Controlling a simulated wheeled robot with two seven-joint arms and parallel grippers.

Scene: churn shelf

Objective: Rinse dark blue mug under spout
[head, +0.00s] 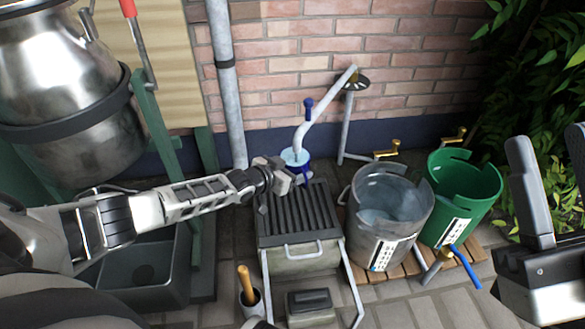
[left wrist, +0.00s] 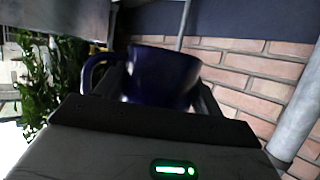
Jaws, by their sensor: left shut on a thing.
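The dark blue mug (head: 304,174) is upright just below the mouth of the pale spout (head: 301,138), above the back of the slatted rack. Its inside looks pale blue; I cannot tell whether water is running. My left gripper (head: 290,172) is shut on the mug from the front. In the left wrist view the mug (left wrist: 160,75) sits between the fingers, with its handle to the left. My right gripper (head: 549,142) is open and empty at the right edge, its fingers wide apart.
A slatted rack (head: 300,215) stands below the mug. A clear bucket of water (head: 390,205) and a green bucket (head: 465,190) stand to its right on wooden slats. A metal churn (head: 60,90) and a sink basin (head: 140,270) are at left. A downpipe (head: 226,80) runs behind.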

